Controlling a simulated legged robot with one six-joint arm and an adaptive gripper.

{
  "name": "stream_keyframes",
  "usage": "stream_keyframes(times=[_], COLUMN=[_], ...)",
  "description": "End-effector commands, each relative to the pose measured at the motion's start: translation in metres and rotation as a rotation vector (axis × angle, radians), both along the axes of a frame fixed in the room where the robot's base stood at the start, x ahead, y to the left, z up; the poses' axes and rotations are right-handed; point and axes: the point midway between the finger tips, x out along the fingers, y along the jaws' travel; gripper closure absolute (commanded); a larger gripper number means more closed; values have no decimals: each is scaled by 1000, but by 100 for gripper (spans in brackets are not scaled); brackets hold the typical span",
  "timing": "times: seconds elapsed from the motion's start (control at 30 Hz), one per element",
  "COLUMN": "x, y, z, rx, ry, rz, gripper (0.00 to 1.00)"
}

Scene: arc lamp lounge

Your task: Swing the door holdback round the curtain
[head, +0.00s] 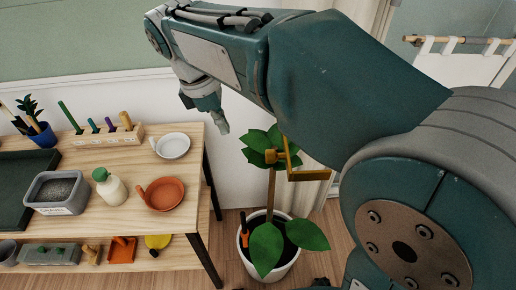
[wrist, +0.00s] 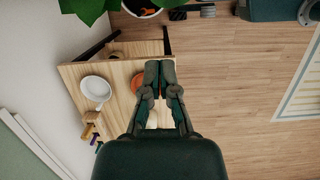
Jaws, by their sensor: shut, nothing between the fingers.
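The door holdback (head: 309,175), a brass-coloured bent bar with a round knob, shows in the head view right of the plant's leaves. It stands out in front of the cream curtain (head: 366,12), which hangs in folds by the wall. My arm hides much of the curtain. I cannot tell how the holdback is fixed or whether any cloth lies within it. My gripper (head: 221,126) is shut and empty, up and to the left of the holdback, apart from it. In the wrist view my gripper (wrist: 160,64) points over the table; neither holdback nor curtain can be made out there.
A potted plant (head: 267,250) stands on the floor below the holdback, its leaves close to it. The wooden table (head: 125,160) on the left carries a white dish (head: 173,146), a terracotta dish (head: 163,194) and a bottle (head: 110,188). A white cloth (head: 460,69) hangs at right.

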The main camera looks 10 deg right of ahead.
Motion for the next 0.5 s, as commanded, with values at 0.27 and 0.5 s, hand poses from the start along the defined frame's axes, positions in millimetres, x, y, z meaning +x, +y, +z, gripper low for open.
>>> stream_keyframes(times=[0.27, 0.5], x=[0, -1], y=[-3, -14], z=[-6, -45], rx=[0, 0], ry=[0, 2], rz=[-3, -5], gripper=[100, 100])
